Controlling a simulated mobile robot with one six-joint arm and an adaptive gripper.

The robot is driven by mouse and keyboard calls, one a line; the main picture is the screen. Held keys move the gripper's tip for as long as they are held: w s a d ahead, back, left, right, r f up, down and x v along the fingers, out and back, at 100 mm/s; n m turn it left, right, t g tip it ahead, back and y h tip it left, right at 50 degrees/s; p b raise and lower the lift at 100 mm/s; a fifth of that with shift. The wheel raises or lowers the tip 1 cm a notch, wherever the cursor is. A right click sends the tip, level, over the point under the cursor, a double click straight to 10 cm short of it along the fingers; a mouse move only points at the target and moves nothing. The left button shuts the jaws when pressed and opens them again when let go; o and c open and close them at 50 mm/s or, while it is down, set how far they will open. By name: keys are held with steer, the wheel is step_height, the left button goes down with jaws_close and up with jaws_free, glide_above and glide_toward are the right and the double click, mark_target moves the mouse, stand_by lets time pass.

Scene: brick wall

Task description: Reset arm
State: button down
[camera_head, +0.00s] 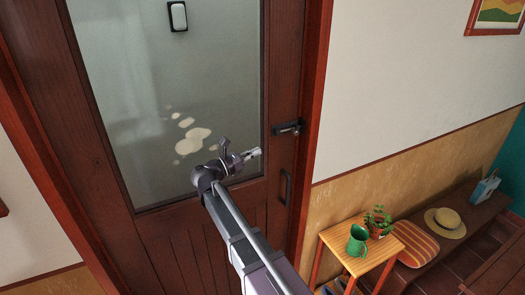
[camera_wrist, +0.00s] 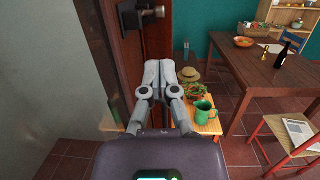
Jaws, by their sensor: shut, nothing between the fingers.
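My gripper (camera_head: 251,154) is at the end of my raised arm, in front of the wooden door (camera_head: 165,254) with its large glass pane. In the wrist view my gripper (camera_wrist: 160,66) has its two grey fingers together, with nothing between them. In the head view it points right, toward the dark latch (camera_head: 288,128) on the door's right side, and appears apart from it. A dark pull handle (camera_head: 285,187) is on the door below the latch.
A small wooden table (camera_head: 345,258) holds a green pitcher (camera_head: 357,240) and a potted plant (camera_head: 378,221). A bench with a straw hat (camera_head: 445,223) and striped cushion (camera_head: 415,243) stands at right. The wrist view shows a dining table (camera_wrist: 255,68) and chair (camera_wrist: 285,143).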

steer(key=shift+a, duration=0.1)
stand_by(0.3)
steer(key=s+d+f+m+g+y+b, duration=0.1)
steer(key=s+d+f+m+g+y, duration=0.3)
steer(key=d+f, duration=0.4)
steer(key=s+d+f+m+g+y+b, duration=0.2)
steer(key=s+d+f+m+g+y, duration=0.15)
steer(key=d+f+m, duration=0.35)
steer(key=s+d+f+m+g+y+b, duration=0.2)
steer(key=s+d+f+m+y, duration=0.1)
steer(key=s+f+m+y, duration=0.7)
steer(key=shift+s+f+m, duration=0.95)
steer(key=shift+s+m, duration=0.45)
steer(key=shift+s, duration=0.85)
steer(key=shift+a, duration=0.1)
